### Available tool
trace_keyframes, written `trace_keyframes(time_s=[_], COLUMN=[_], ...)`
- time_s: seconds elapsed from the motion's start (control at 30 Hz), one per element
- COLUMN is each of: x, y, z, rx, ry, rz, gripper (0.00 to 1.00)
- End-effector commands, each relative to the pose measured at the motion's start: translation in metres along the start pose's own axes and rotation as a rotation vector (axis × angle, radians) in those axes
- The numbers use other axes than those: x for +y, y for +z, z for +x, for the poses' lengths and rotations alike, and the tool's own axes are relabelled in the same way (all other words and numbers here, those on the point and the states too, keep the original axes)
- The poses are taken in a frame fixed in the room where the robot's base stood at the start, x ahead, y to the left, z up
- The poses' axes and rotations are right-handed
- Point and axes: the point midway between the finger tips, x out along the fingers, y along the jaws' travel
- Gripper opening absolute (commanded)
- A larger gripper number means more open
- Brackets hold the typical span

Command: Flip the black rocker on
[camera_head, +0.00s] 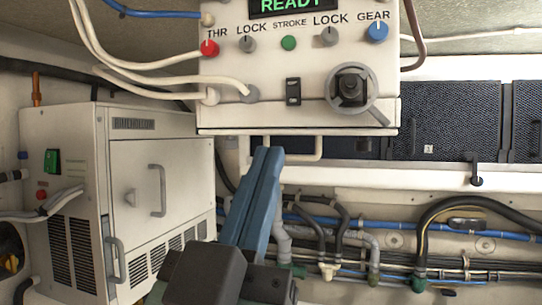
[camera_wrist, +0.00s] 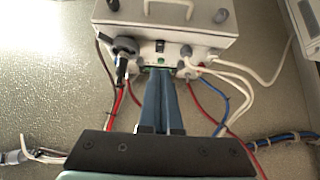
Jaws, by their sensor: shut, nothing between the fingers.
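The black rocker (camera_head: 293,91) is a small upright switch on the front of the white control box (camera_head: 225,120), left of the large round dial (camera_head: 351,88). Its on or off position is too small to tell. My gripper (camera_head: 268,150) has long blue fingers, shut with nothing between them. In the head view their tips are below the box's lower edge, down and left of the rocker. In the wrist view the rocker (camera_wrist: 160,47) shows just beyond the fingertips (camera_wrist: 158,72), apparently apart from them.
A red knob (camera_head: 209,48), grey knobs, a green button (camera_head: 289,43) and a blue knob (camera_head: 377,31) line the panel above the rocker. White cables hang at its left. A bar handle (camera_head: 318,150) juts below the box. A white cabinet (camera_head: 140,190) stands left.

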Motion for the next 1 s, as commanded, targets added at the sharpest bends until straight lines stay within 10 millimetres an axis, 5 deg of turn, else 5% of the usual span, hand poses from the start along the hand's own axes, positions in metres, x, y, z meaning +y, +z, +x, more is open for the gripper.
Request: trace_keyframes(time_s=[0.1, 0.3, 0.77, 1.0], x=[-0.001, 0.0, 0.002, 0.012], y=[0.007, 0.008, 0.005, -0.012], z=[-0.024, -0.038, -0.036, -0.023], rx=[-0.001, -0.001, 0.002, 0.033], ry=[-0.002, -0.001, -0.01, -0.112], rz=[0.001, 0.001, 0.015, 0.129], gripper=[0.0, 0.0, 0.0, 0.0])
